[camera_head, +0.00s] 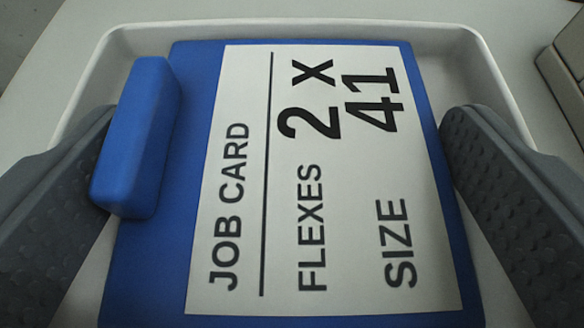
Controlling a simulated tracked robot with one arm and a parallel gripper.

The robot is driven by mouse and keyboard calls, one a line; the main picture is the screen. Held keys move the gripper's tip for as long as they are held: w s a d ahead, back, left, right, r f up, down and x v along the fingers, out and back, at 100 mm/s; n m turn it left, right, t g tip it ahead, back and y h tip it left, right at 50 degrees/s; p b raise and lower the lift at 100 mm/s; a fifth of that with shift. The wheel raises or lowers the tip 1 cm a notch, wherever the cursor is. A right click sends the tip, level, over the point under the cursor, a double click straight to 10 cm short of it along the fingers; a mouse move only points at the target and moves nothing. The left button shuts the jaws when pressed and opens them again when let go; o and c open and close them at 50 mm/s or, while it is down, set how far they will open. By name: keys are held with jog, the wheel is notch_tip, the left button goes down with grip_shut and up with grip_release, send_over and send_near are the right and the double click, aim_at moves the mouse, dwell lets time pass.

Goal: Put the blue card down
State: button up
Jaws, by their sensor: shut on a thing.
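The blue card (195,185) fills the middle of the view. It bears a white label (345,245) reading "JOB CARD", "FLEXES 2 x" and "SIZE 41", turned sideways. A raised blue block (137,138) stands up from its left side. My gripper (285,160) has a grey, studded finger on each side of the card. The left finger is against the block and the right finger is at the card's right edge, so it is shut on the card. The card lies over a white tray (290,27); I cannot tell whether it touches the tray's floor. The card's near edge is out of view.
The tray's raised rim runs behind and to both sides of the card. A beige-grey object (566,75) stands beyond the tray at the right edge. A pale surface (150,10) lies around the tray, with a darker area at the top left.

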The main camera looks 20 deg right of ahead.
jog(key=o, duration=0.7)
jog(key=shift+f, duration=0.1)
jog(key=shift+s+a+r, duration=0.15)
jog(key=shift+s+r, duration=0.1)
jog(key=p+v, duration=0.2)
jog(key=v, duration=0.9)
jog(key=shift+s+a+r+p, duration=0.1)
jog(key=shift+s+p, duration=0.1)
jog(key=shift+p, duration=0.1)
